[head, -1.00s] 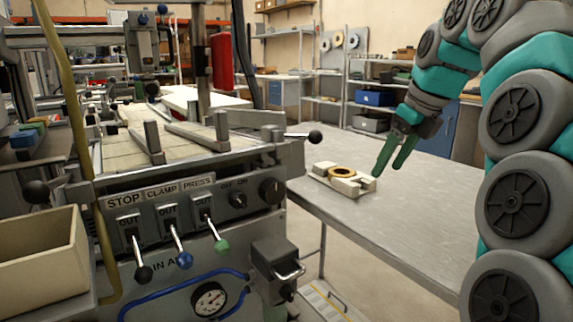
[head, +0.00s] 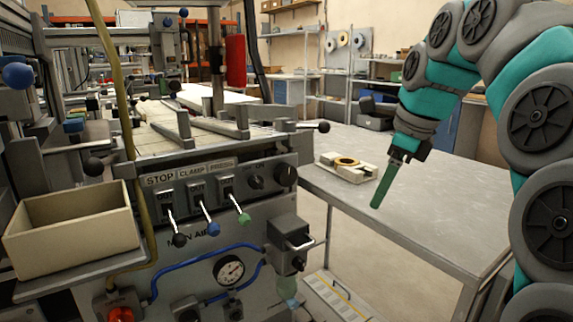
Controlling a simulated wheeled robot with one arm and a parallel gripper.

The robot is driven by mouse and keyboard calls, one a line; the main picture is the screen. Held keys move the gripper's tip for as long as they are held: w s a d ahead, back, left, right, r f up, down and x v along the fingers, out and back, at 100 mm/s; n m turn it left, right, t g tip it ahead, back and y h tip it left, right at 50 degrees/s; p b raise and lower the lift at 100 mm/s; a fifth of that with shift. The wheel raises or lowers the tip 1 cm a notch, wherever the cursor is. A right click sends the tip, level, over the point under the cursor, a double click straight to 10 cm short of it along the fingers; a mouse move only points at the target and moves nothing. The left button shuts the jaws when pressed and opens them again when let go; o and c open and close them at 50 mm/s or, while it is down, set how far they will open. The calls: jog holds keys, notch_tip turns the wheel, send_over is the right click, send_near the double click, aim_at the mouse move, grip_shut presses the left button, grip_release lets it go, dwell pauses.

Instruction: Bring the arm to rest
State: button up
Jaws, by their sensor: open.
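My arm (head: 440,90) curves in from the right side of the head view and bends down over the grey metal table (head: 430,215). My gripper (head: 383,187) points down, with its green fingers above the table, to the right of the tape reel. It is seen nearly edge-on; the jaws are open and nothing shows between them. The tape reel (head: 346,162), a yellow-brown ring with a dark centre, lies in a cream block holder (head: 358,175) on the table. The gripper is apart from both.
A machine with a control panel (head: 210,185), levers and a gauge (head: 229,269) stands at the left. An empty-looking beige bin (head: 70,235) sits on its side shelf. Shelves (head: 310,80) line the back wall. The table's right part is clear.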

jog(key=s+a+f+n+g+h, duration=0.2)
jog(key=s+f+n+g, duration=0.2)
jog(key=s+f+n, duration=1.9)
jog(key=s+f, duration=0.5)
jog(key=s, duration=0.3)
jog(key=shift+a+n+g, duration=0.3)
jog(key=shift+a+n, duration=0.1)
